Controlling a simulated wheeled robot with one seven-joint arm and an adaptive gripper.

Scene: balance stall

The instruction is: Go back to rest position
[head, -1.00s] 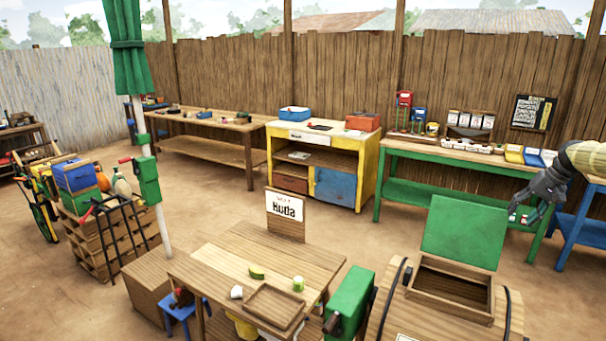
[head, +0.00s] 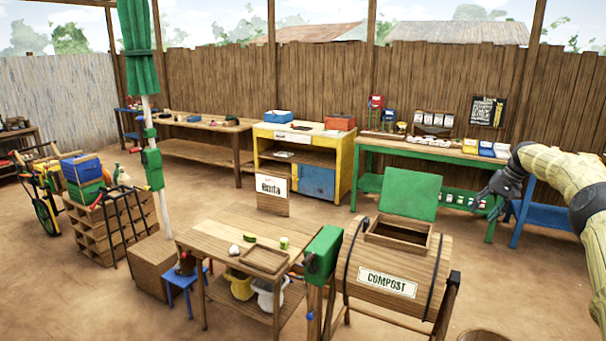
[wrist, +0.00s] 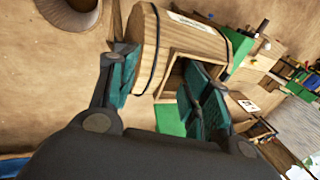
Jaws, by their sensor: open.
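My gripper (head: 487,197) is at the right of the head view, at the end of my raised arm, in front of the green bench. In the wrist view my gripper (wrist: 158,88) has its two fingers spread apart with nothing held between them. The wooden compost drum (head: 387,265) stands below and to the left of my gripper in the head view, with its green lid (head: 409,194) raised and its hatch open. The drum also shows beyond the fingers in the wrist view (wrist: 200,45).
A wooden table (head: 215,237) with a tray (head: 264,259) and small items stands left of the drum. A green bench (head: 400,150), a yellow cabinet (head: 345,160) and a blue table (head: 545,205) line the fence. Bare ground lies between.

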